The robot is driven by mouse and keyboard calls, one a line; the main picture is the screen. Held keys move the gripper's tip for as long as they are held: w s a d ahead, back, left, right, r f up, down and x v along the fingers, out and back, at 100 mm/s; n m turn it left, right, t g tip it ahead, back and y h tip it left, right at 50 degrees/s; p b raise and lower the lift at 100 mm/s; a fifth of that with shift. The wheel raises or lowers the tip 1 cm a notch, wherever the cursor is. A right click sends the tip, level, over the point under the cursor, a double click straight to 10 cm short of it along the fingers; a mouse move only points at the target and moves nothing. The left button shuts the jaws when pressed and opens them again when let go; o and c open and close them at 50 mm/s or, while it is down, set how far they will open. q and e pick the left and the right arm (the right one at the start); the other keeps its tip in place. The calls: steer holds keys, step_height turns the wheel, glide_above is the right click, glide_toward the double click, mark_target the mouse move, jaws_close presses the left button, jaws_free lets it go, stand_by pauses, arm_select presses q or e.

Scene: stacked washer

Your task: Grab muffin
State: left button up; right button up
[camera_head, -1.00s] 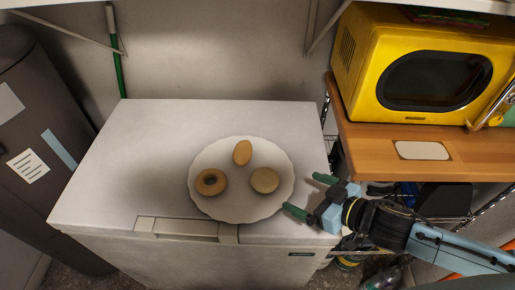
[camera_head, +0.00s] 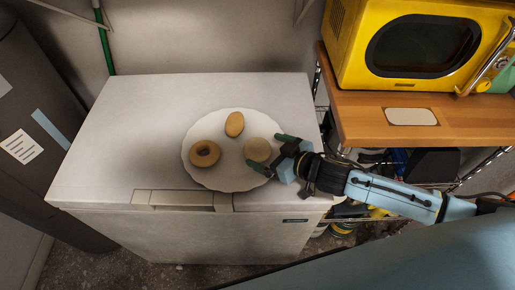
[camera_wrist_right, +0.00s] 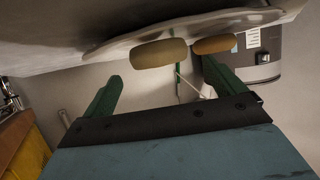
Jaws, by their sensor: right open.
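The muffin is most likely the pale round bun (camera_head: 257,150) on the right side of the white plate (camera_head: 223,183). My right gripper (camera_head: 268,150) is open at the plate's right rim, its two green fingertips on either side of the bun's right part. In the right wrist view a pale bun (camera_wrist_right: 158,53) sits ahead, roughly between the spread fingers (camera_wrist_right: 161,72); contact cannot be told. My left gripper is not in view.
A brown ring-shaped donut (camera_head: 205,154) and an egg-shaped item (camera_head: 234,124) share the plate. The plate stands on a white chest-like appliance (camera_head: 130,130), clear at left. A wooden shelf (camera_head: 360,122) with a yellow microwave (camera_head: 345,70) is at right, close to my right arm.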

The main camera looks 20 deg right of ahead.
mark_target(259, 148)
steer(key=shift+x, duration=1.55)
steer(key=shift+c, duration=0.3)
steer(key=c, duration=1)
